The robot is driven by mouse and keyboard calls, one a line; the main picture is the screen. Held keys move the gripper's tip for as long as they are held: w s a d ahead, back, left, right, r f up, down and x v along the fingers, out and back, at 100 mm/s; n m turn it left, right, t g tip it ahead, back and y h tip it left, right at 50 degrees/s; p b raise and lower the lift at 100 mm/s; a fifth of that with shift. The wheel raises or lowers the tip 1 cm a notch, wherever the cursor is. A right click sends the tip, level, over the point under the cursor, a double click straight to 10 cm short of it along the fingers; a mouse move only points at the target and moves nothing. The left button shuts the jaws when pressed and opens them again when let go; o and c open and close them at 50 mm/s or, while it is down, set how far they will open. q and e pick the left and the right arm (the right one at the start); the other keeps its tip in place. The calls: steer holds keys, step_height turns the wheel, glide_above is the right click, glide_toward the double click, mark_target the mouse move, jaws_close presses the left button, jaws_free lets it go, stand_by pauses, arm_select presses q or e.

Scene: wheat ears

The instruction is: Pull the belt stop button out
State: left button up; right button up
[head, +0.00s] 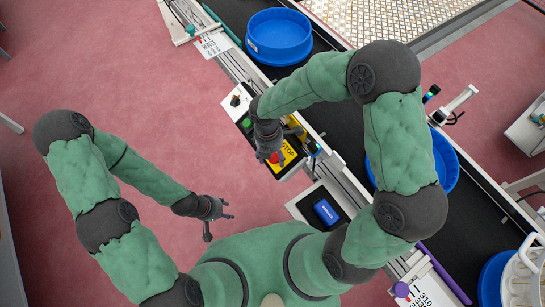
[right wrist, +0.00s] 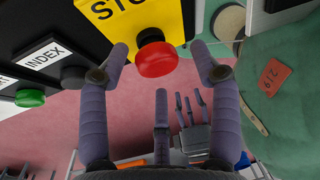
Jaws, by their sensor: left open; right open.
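The red belt stop button (right wrist: 155,54) sticks out from a yellow plate marked STOP (right wrist: 118,14) in the right wrist view. In the head view the yellow plate (head: 290,152) shows on the control box, and the red button (head: 274,158) is partly covered by my right gripper. My right gripper (head: 268,156) is open, its two outer fingers on either side of the button and the third finger below it in the right wrist view. Gaps show between the fingers and the button. My left gripper (head: 222,212) is open and empty, away from the box.
A green button (right wrist: 30,97) and a dark knob by an INDEX label (right wrist: 46,54) sit beside the stop plate. A blue box (head: 327,212) lies on a dark tray nearby. Blue tubs (head: 279,34) stand on the black belt (head: 330,118). Pink floor is free at left.

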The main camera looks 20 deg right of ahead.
steer(key=shift+f, duration=0.3)
